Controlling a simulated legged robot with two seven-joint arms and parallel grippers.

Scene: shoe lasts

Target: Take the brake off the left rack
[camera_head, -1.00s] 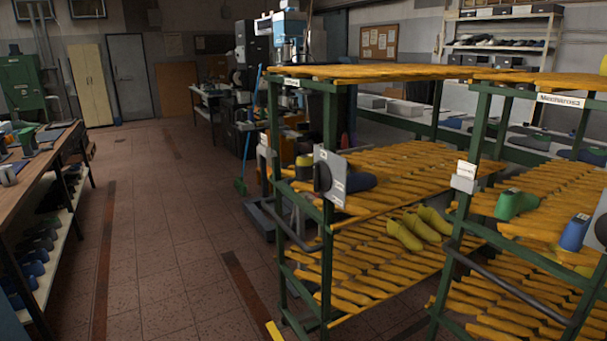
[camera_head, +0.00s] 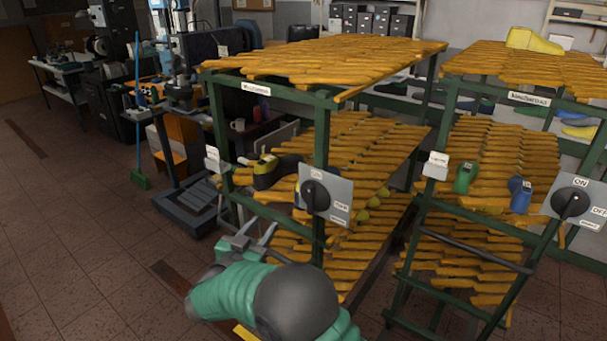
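The left rack (camera_head: 324,140) has a green metal frame and orange slatted shelves. On its front post is a grey plate (camera_head: 340,197) with a round black knob (camera_head: 314,196) and small labels, one at the top seeming to read ON. The knob's exact setting is too small to tell. My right gripper (camera_head: 256,231) is low in front of the rack, left of and below the knob, beside the rack's dark handle bar. Its grey fingers look apart and empty, not touching the knob. My green forearm hides the lower front of the rack. My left gripper is not in view.
A similar right rack (camera_head: 470,160) stands close by with its own ON/OFF plate (camera_head: 579,203). Shoe lasts lie on the shelves, including a green one (camera_head: 466,177) and a blue one (camera_head: 520,194).

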